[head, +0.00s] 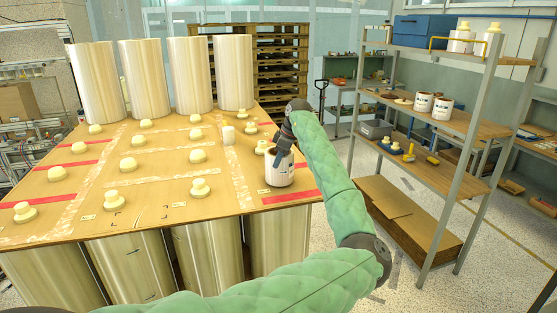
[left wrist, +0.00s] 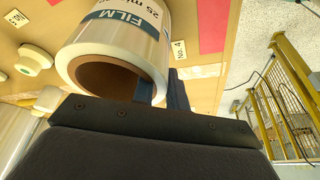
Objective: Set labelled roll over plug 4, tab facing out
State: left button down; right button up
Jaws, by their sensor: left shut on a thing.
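The labelled roll (head: 280,172) is white with a dark printed band and stands near the right edge of the wooden top sheet (head: 150,215). In the left wrist view the roll (left wrist: 150,40) shows "FILM" lettering and a brown hollow core. My left gripper (head: 281,146) is shut on the roll's wall from above, one finger inside the core and one outside. A "NO. 4" label (left wrist: 179,50) lies on the board beside the roll. Plug 4 is not visible; the roll may hide it. I cannot tell whether the roll touches the board. I cannot make out the tab.
Several cream plugs (head: 199,187) stand in rows on the board, with red strips (head: 290,197) along its edges. Tall film rolls (head: 97,85) stand at the back. A metal shelf rack (head: 472,130) is at the right.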

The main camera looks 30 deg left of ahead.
pick_arm(q)
jog(key=shift+f, duration=0.4)
pick_arm(e)
jog(key=shift+a+f, duration=0.1)
jog(key=shift+a, duration=0.15)
pick_arm(q)
jog(key=c, duration=1.3)
grip_release()
jog(key=shift+f, duration=0.1)
pick_arm(e)
jog(key=shift+f, duration=0.1)
pick_arm(q)
jog(key=b+v, duration=0.2)
jog(key=shift+d+r, duration=0.15)
jog(key=shift+r, duration=0.15)
jog(key=shift+b+v, duration=1.15)
jog(key=shift+v, duration=1.45)
pick_arm(e)
jog(key=w+a, duration=0.1)
jog(key=w, duration=0.7)
jog(key=shift+w+a+f+t, duration=0.2)
jog(key=shift+w+t, duration=0.1)
